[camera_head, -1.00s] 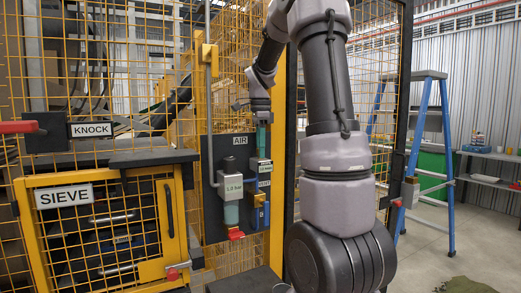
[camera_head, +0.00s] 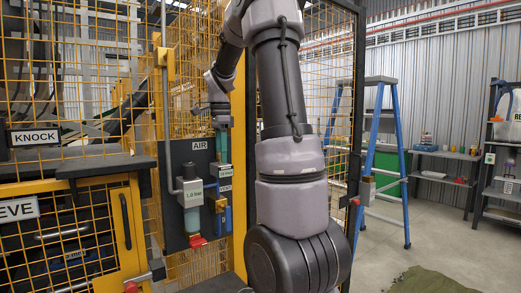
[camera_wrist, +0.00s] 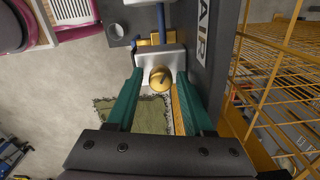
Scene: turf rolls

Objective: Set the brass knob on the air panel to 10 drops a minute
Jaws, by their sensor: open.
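The brass knob (camera_wrist: 160,78) sits on a pale block in the wrist view, with a dark mark on its face. My gripper (camera_wrist: 160,75) is open, with one green finger on each side of the knob. Gaps show between the knob and both fingertips; I cannot tell their depth exactly. The dark air panel (camera_head: 173,158) carries an AIR label. In the head view my gripper (camera_head: 221,150) points down at the panel's right-hand unit, and the knob is not discernible there. No drop rate is readable.
A unit marked 1.0 bar (camera_head: 192,192) with a red tap stands left of my gripper on the panel. Yellow mesh fencing (camera_head: 90,100) surrounds the panel. A blue stepladder (camera_head: 390,160) stands right, with open floor before it.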

